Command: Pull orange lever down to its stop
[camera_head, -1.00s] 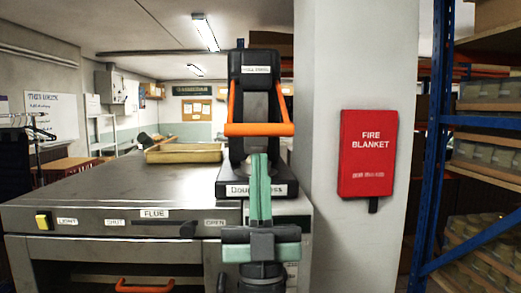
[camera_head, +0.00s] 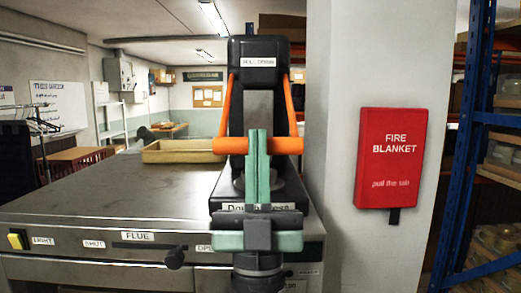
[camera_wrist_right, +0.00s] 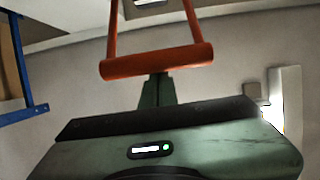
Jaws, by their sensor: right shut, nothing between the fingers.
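The orange lever (camera_head: 228,146) is a horizontal bar between two arms on the front of a black press (camera_head: 283,60). Its arms slope up from the bar to the press's sides. My right gripper (camera_head: 257,132) is shut and empty, its green fingers upright in front of the bar's middle and hiding part of it. In the right wrist view the lever bar (camera_wrist_right: 157,68) crosses the ends of the green fingers (camera_wrist_right: 157,92) and hides their tips. Whether they touch the bar, I cannot tell. My left gripper is out of view.
The press stands on the right end of a grey metal oven (camera_head: 95,205) with a flue knob (camera_head: 174,258). A yellowish tray (camera_head: 182,151) lies on it behind. A white pillar with a red fire blanket (camera_head: 391,158) and a blue rack (camera_head: 460,150) are at right.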

